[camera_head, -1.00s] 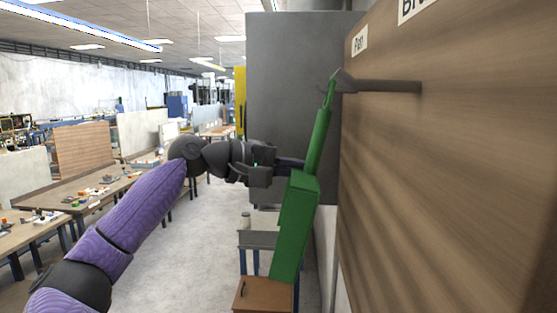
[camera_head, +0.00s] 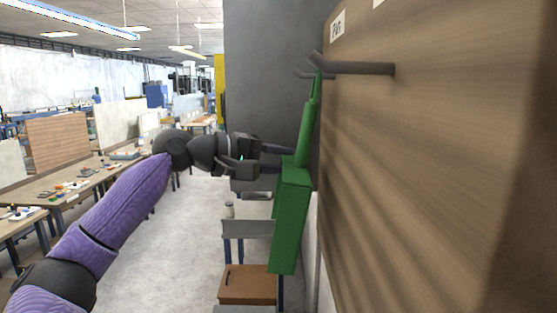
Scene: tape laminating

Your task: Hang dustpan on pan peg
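The green dustpan (camera_head: 290,215) hangs upright, handle up, beside the wooden board. The top of its handle (camera_head: 308,125) meets the dark pan peg (camera_head: 355,68), under the "Pan" label (camera_head: 337,25). The peg's upturned end rises above the handle top. The exact contact is too small to tell. My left gripper (camera_head: 281,160) is at the left side of the dustpan, near the base of the handle. Its two fingers are spread apart, with the tips close to the dustpan. My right gripper is not in view.
The wooden board (camera_head: 430,160) fills the right side. A grey cabinet (camera_head: 270,60) stands behind. Worktables (camera_head: 60,195) line the left, with clear floor between.

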